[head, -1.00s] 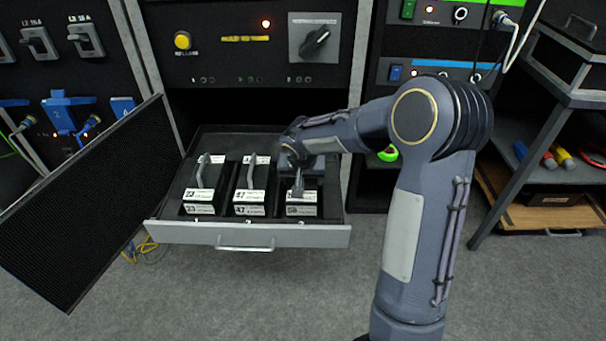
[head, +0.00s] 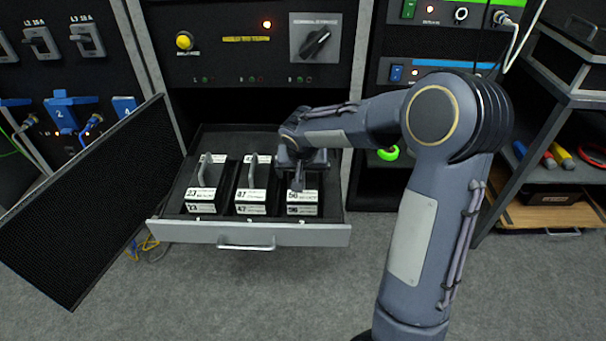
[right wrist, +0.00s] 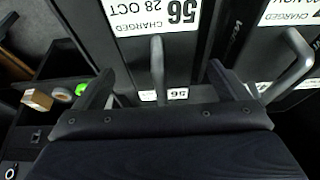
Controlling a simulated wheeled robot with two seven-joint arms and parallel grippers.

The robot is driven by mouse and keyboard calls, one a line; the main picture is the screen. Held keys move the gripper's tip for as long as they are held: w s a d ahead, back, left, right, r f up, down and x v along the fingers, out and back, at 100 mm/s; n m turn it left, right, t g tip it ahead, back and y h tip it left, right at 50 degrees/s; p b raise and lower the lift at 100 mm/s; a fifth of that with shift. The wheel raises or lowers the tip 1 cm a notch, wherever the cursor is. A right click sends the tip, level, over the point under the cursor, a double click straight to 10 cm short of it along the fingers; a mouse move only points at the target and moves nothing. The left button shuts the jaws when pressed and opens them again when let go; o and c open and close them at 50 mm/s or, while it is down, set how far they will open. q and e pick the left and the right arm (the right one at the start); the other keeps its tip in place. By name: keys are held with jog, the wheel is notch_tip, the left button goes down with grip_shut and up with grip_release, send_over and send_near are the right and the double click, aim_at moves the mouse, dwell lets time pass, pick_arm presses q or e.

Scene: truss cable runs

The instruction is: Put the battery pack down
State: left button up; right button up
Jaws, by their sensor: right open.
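The battery pack labelled 56 (head: 303,209) sits upright in the right-hand slot of the open drawer (head: 275,236). My right gripper (head: 297,183) is above this pack and partly hides its top. In the right wrist view, the fingers of my right gripper (right wrist: 160,78) are spread apart, one on each side of the pack's grey bar handle (right wrist: 157,62), with gaps visible. The label of pack 56 (right wrist: 155,14) reads "CHARGED 28 OCT". My left gripper is not in view.
Two more packs with handles, a left one (head: 201,195) and a middle one labelled 47 (head: 251,197), stand in the drawer. A dark mesh door (head: 85,205) hangs open at the left. A shelf cart (head: 560,180) stands at the right.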

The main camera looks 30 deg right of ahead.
jog(key=p+v, duration=0.2)
jog(key=v, duration=0.6)
jog(key=s+a+r+n+t+y, duration=0.1)
jog(key=s+a+n+y, duration=0.1)
jog(key=s, duration=1)
jog(key=s+a+r+n+y, duration=0.1)
jog(key=s+a+y, duration=0.3)
jog(key=s, duration=0.9)
jog(key=a+n, duration=0.1)
jog(key=a, duration=0.2)
jog(key=shift+s+n+t, duration=0.2)
jog(key=shift+n+t, duration=0.2)
jog(key=shift+a, duration=0.15)
notch_tip(320, 180, up, 24)
jog(key=p, duration=2.3)
jog(key=shift+f, duration=0.1)
